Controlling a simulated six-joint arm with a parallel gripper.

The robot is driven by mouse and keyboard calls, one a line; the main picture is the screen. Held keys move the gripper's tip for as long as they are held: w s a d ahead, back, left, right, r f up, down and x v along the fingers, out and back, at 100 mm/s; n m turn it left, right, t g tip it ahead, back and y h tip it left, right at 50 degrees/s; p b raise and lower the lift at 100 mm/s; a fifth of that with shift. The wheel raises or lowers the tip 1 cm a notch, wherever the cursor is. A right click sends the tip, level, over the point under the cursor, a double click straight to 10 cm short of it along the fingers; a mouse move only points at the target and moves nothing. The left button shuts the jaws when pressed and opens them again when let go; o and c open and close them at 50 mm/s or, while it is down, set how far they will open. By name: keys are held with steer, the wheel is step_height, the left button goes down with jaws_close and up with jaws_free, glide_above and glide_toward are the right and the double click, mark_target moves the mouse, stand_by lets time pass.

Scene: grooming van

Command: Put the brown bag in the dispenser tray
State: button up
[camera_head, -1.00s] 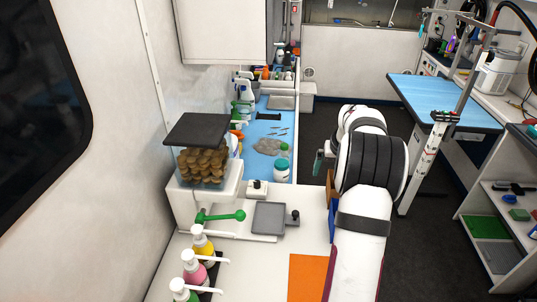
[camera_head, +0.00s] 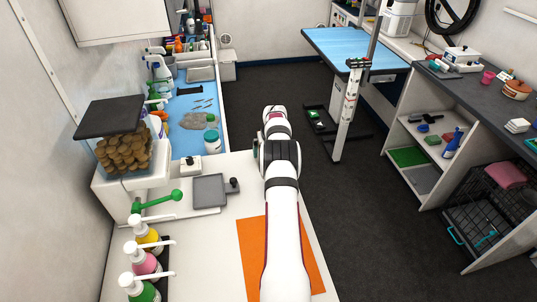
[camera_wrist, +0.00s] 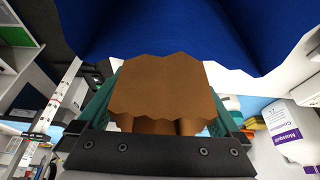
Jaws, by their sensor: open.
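The brown bag (camera_wrist: 160,88) shows in the wrist view between the two teal fingers of my gripper (camera_wrist: 160,100), its zigzag edges facing the camera. My gripper is open around it; I cannot tell whether the fingers touch it. In the head view my own arm hides the bag and most of the gripper. The grey dispenser tray (camera_head: 211,190) lies on the white counter, to the left of my arm, and looks empty. The treat dispenser (camera_head: 125,150), filled with brown pieces, stands left of it, with a green lever (camera_head: 158,201) at its front.
A large blue bag (camera_wrist: 180,25) fills the top of the wrist view, beside the brown one. An orange mat (camera_head: 252,255) lies partly under my arm. Several pump bottles (camera_head: 146,233) stand at the counter's front left. A teal-lidded jar (camera_head: 211,140) stands behind the tray.

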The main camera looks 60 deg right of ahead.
steer(key=c, duration=1.4)
step_height(320, 180, up, 10)
steer(key=s+a+r, duration=0.1)
steer(key=a, duration=0.8)
steer(key=s+a+r, duration=0.2)
steer(key=a, duration=0.7)
steer(key=w+a+f, duration=0.1)
steer(key=w+f, duration=0.1)
steer(key=w, duration=0.1)
steer(key=w+a+f, duration=0.2)
steer(key=w, duration=0.1)
steer(key=w+a+f, duration=0.2)
steer(key=w, duration=0.1)
steer(key=shift+w+f, duration=0.3)
steer(key=shift+w, duration=0.1)
steer(key=shift+w+a+f, duration=0.1)
steer(key=shift+f, duration=1)
steer(key=shift+w+a+f, duration=0.1)
steer(key=shift+f, duration=0.95)
